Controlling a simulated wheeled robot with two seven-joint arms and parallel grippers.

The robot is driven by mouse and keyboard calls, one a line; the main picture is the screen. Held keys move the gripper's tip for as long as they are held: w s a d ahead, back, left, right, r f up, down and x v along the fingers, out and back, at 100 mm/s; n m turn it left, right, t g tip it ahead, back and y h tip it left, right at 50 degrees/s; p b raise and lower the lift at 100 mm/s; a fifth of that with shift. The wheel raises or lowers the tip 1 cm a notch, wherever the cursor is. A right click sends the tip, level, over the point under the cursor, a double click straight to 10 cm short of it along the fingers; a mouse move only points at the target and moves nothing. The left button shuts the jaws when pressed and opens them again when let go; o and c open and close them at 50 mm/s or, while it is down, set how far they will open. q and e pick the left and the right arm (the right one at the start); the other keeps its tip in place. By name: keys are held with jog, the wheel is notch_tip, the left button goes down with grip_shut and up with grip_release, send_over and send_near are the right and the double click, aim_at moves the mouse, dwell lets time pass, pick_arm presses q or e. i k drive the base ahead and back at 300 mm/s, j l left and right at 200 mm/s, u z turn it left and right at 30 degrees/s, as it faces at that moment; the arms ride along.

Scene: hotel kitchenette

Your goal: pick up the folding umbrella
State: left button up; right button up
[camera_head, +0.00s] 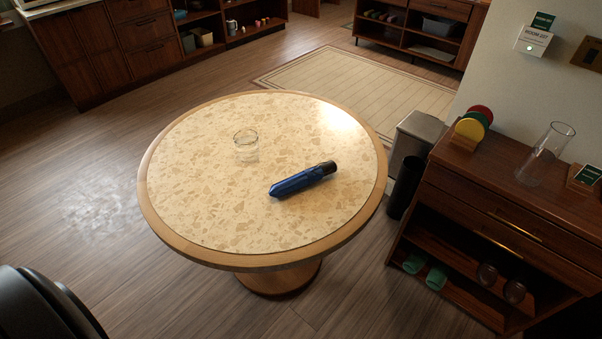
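The folding umbrella (298,182) is blue with a black handle end. It lies closed on the round table (205,205), right of the table's middle, with the black end pointing to the upper right. Nothing covers it. Neither of my grippers shows in the head view, so their state and place cannot be seen.
A clear glass (246,146) stands on the table, up and left of the umbrella. A wooden cabinet (510,218) with a clear vase (545,154) stands at the right. A grey bin (417,134) and a black cylinder (405,187) stand between table and cabinet. Floor at left is free.

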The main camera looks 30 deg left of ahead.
aim_at(307, 177)
jog(key=k+j+z, duration=0.1)
jog(key=j+z, duration=0.3)
jog(key=j, duration=1.2)
